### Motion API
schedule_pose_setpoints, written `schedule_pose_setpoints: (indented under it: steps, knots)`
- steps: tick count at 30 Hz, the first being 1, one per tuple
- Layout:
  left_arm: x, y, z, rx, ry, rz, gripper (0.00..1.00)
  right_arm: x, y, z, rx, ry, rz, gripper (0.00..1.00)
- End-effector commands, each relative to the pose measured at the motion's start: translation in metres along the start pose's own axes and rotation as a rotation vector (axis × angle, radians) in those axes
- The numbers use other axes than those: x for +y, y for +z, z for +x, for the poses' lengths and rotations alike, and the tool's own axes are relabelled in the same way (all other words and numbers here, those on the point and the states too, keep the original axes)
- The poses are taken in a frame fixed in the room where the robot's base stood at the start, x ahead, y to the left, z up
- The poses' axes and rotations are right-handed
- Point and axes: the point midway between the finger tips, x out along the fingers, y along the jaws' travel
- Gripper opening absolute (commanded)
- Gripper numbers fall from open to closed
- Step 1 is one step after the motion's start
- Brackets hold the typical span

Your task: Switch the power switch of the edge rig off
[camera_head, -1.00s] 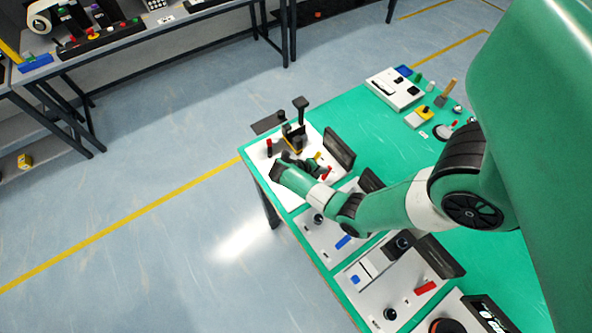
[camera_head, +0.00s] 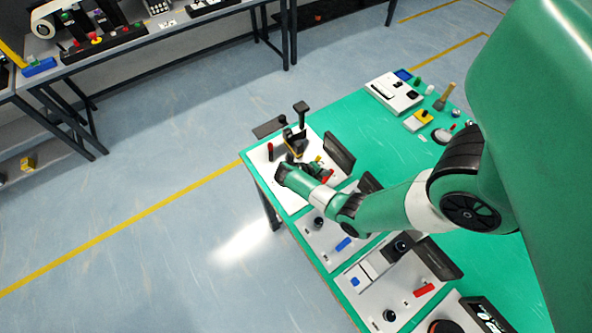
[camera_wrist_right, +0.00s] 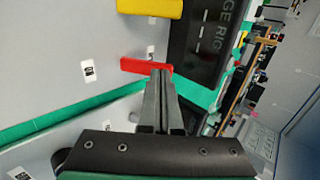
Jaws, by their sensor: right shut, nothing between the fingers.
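The edge rig (camera_head: 262,176) is a white panel at the table's far left corner. Its dark sign (camera_head: 339,152) reads "...GE RIG" in the right wrist view (camera_wrist_right: 205,40). A red lever (camera_wrist_right: 140,66), apparently the power switch, lies flat across the panel beside the sign in that view; it also shows in the head view (camera_head: 328,177). My right gripper (camera_wrist_right: 161,72) is shut and empty. Its fingertips are at the right part of the red lever and hide some of it; contact cannot be told. My left gripper is not in view.
A yellow part (camera_wrist_right: 150,6) sits just beyond the red lever. A black post mechanism (camera_head: 299,130) and a dark red knob (camera_head: 270,150) stand on the rig. Other panels with a blue switch (camera_head: 343,244) and a red switch (camera_head: 424,290) lie nearer along the table edge.

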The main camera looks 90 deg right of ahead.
Motion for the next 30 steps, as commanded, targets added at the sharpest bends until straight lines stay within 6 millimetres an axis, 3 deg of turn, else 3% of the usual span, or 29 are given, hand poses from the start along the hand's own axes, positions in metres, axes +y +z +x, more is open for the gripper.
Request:
schedule_pose_setpoints:
  steps: [13,17,24,30]
  knots:
    - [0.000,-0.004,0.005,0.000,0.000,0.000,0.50,0.008,-0.001,-0.015,0.004,0.002,-0.001,0.00]
    - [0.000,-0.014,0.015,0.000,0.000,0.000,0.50,0.009,-0.003,-0.039,0.010,0.002,0.006,0.00]
    - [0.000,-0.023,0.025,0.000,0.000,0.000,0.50,0.001,-0.002,-0.099,0.009,0.003,0.011,0.00]
    - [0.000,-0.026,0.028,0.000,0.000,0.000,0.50,-0.003,-0.002,-0.129,0.012,0.002,0.010,0.00]
